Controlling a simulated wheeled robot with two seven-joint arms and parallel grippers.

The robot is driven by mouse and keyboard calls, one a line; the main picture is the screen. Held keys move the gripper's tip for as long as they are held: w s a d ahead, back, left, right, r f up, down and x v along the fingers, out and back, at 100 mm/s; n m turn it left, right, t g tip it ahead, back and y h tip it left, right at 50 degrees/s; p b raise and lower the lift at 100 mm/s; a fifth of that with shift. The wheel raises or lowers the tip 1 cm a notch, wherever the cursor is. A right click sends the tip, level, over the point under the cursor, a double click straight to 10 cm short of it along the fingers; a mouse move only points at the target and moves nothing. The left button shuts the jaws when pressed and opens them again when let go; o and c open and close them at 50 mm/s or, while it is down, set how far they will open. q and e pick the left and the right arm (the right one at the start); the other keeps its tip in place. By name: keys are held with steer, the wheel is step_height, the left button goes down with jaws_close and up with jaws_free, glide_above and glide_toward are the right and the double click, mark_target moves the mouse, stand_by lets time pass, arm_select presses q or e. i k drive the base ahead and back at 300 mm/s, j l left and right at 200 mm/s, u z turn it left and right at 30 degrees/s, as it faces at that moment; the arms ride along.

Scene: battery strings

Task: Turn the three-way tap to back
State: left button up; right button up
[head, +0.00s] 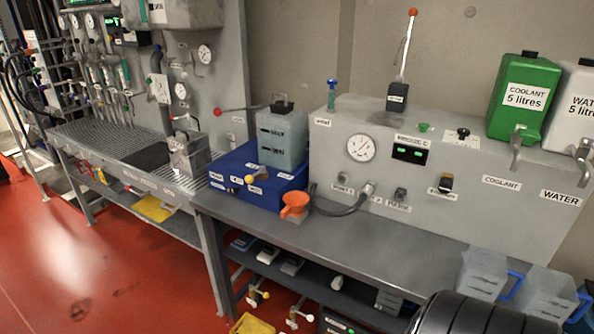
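A small yellow knob (250,179), which looks like the three-way tap, sits on the front of a blue box (228,185) on the bench. Several small white labels surround it, too small to read, so I cannot tell which position it points to. A translucent grey container (283,135) with a dark cap stands on the blue box. Neither of my grippers is in view. A ribbed black part, probably my own arm, shows at the bottom right.
An orange funnel (295,204) and a grey hose (345,209) lie just right of the blue box. A grey panel (330,190) with a gauge stands behind the bench. Clear jugs (483,273) stand at the right. The bench top (400,240) is clear in the middle.

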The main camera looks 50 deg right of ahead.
mark_target(249, 179)
steer(key=z, duration=1.2)
